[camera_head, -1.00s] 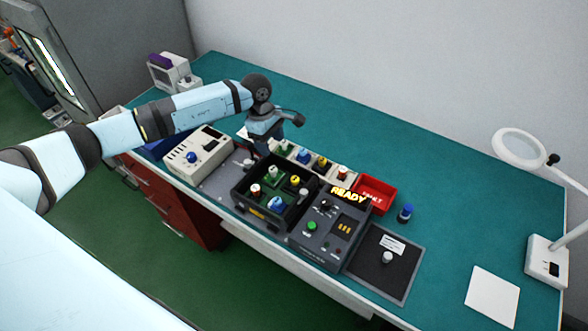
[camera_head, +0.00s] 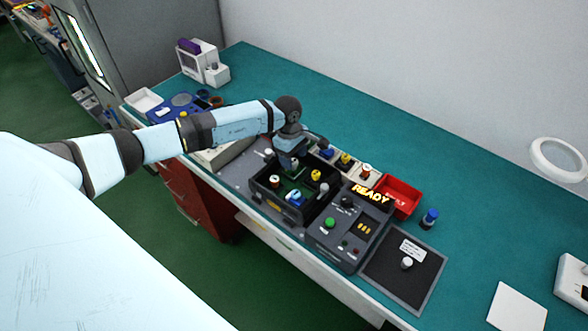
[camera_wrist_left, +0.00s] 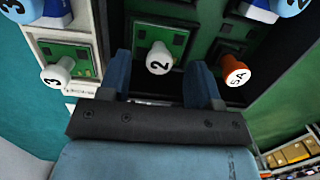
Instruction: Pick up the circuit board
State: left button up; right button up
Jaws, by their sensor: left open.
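In the left wrist view a green circuit board (camera_wrist_left: 142,38) carries a white knob marked 2 (camera_wrist_left: 158,62). My left gripper (camera_wrist_left: 160,75) is open, with one finger on each side of this knob, and nothing is visibly clamped. In the head view my left gripper (camera_head: 291,160) points down over the back of a black tray (camera_head: 262,206). The tray holds several boards with coloured knobs. The gripper partly hides the board below it. My right gripper is not in view.
An orange knob marked 5A (camera_wrist_left: 235,73) is close right of the fingers; a board with a knob marked 3 (camera_wrist_left: 57,73) is left. The tester reading READY (camera_head: 340,240), a red bin (camera_head: 400,198) and a dark mat (camera_head: 395,285) stand right of the tray.

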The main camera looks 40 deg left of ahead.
pick_arm(q)
notch_tip(320, 180, down, 3)
jog(key=shift+d+r+b, duration=0.15)
jog(key=shift+r+b, duration=0.05)
jog(key=shift+b, duration=0.15)
jog(key=shift+r, duration=0.1)
jog(key=shift+c, duration=0.7)
jog(key=c, duration=0.9)
jog(key=shift+r, duration=0.1)
notch_tip(320, 180, up, 12)
jog(key=f+p, duration=0.1)
jog(key=p, duration=0.5)
notch_tip(320, 180, up, 9)
send_over(294, 160)
jog(key=shift+s+d+f+b, duration=0.1)
jog(key=shift+b, duration=0.3)
